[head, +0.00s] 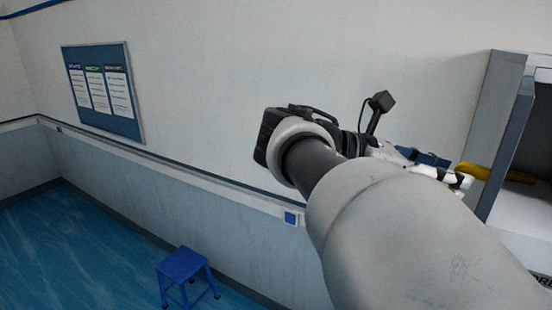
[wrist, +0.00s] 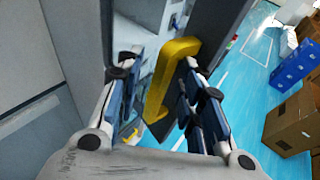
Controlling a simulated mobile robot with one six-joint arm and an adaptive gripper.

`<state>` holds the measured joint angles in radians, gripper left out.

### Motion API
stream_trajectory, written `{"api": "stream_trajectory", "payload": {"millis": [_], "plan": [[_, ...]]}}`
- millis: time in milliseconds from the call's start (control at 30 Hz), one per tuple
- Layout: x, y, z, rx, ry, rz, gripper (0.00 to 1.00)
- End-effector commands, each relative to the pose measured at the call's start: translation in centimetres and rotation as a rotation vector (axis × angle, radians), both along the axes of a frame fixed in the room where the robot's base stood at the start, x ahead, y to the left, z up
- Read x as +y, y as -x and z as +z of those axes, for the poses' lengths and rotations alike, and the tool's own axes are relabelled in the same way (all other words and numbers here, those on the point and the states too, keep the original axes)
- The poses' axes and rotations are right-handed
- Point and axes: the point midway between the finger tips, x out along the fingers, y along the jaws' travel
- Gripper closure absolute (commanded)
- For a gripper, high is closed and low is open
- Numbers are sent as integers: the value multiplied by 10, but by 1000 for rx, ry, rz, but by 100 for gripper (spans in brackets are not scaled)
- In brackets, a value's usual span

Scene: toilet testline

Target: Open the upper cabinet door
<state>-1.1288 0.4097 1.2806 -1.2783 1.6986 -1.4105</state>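The upper cabinet door (head: 507,150) shows as a grey panel at the right of the head view. It stands open to some degree, with pale space visible beside it. Its yellow handle (head: 485,172) is next to my gripper (head: 440,170), which is partly hidden behind my arm. In the wrist view the yellow handle (wrist: 168,78) lies between the two fingers of my gripper (wrist: 160,68). The fingers are apart, with a gap on the left side of the handle. The right finger is close to it; contact is unclear. The dark door panel (wrist: 216,30) rises behind the right finger.
The grey cabinet side (head: 492,105) stands just beyond my gripper. A blue step stool (head: 183,270) is on the floor, and a notice board (head: 104,92) hangs on the wall. Cardboard boxes (wrist: 292,122) and a blue crate (wrist: 295,66) stand at right in the wrist view.

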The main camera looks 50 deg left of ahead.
Motion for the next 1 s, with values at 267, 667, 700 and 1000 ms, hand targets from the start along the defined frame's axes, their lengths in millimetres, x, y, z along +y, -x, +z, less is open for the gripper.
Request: {"api": "stream_trajectory", "payload": {"millis": [267,667,700,1000], "plan": [[56,32,-2,-2,-1,84,67],[73,39,1,-3,-2,81,67],[73,39,1,-3,-2,81,67],[72,38,0,-3,0,77,68]]}}
